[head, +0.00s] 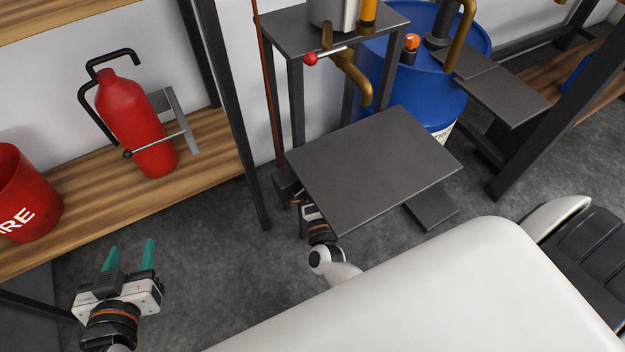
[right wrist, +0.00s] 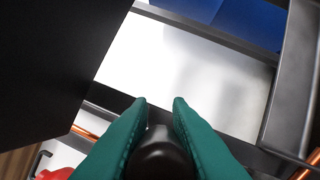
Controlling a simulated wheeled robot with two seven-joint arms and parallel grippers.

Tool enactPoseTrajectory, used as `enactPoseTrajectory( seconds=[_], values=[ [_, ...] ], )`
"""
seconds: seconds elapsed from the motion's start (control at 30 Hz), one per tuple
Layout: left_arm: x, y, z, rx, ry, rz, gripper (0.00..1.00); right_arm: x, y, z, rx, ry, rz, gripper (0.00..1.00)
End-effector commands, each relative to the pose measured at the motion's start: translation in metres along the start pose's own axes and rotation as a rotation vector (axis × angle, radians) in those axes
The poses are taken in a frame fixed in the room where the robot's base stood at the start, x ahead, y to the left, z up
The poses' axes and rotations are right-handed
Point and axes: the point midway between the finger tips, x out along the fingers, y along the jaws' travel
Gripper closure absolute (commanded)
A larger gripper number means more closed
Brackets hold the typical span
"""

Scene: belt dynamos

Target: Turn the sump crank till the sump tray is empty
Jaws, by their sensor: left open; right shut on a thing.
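My right gripper (right wrist: 159,104) is shut on a dark, rounded grip (right wrist: 160,158), which looks like the handle of the sump crank. In the head view this gripper (head: 306,206) is low beside the stand's left post, partly under a dark grey plate (head: 375,165). That plate hides most of the crank there. I cannot make out the sump tray or any liquid in it for certain. My left gripper (head: 130,250) is open and empty, above the floor at the lower left.
A wooden shelf (head: 95,215) at the left holds a red extinguisher (head: 135,120) and a red bucket (head: 18,195). A blue drum (head: 440,85) stands behind the plate. Dark posts (head: 235,120) stand near my right gripper. Grey floor (head: 215,270) is clear between my arms.

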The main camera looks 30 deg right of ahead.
Motion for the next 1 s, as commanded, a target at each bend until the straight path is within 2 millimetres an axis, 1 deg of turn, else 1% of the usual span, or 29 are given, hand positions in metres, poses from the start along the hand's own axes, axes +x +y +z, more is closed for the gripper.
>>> enactPoseTrajectory(
  seconds=[0.43, 0.47, 0.5, 0.6, 0.87, 1.0],
  values=[
    [0.0, 0.0, -0.002, 0.0, 0.008, 0.001, 0.52, -0.001, -0.003, 0.0, 0.008, 0.002, -0.008, 1.0],
    [0.0, 0.0, -0.002, 0.0, 0.008, 0.001, 0.52, -0.001, -0.003, 0.0, 0.007, 0.002, -0.008, 0.81],
    [0.0, 0.0, -0.002, 0.0, 0.008, 0.001, 0.52, -0.001, -0.003, 0.0, 0.007, 0.002, -0.008, 0.74],
    [0.0, 0.0, -0.002, 0.0, 0.008, 0.001, 0.52, -0.001, -0.002, 0.0, 0.008, 0.002, -0.007, 0.6],
    [0.0, 0.0, -0.001, 0.0, 0.008, 0.001, 0.52, -0.001, -0.001, 0.0, 0.008, 0.001, -0.005, 0.6],
    [-0.002, 0.001, -0.004, 0.0, 0.035, 0.002, 0.52, -0.011, -0.001, 0.0, 0.008, 0.003, -0.007, 0.6]
  ],
)
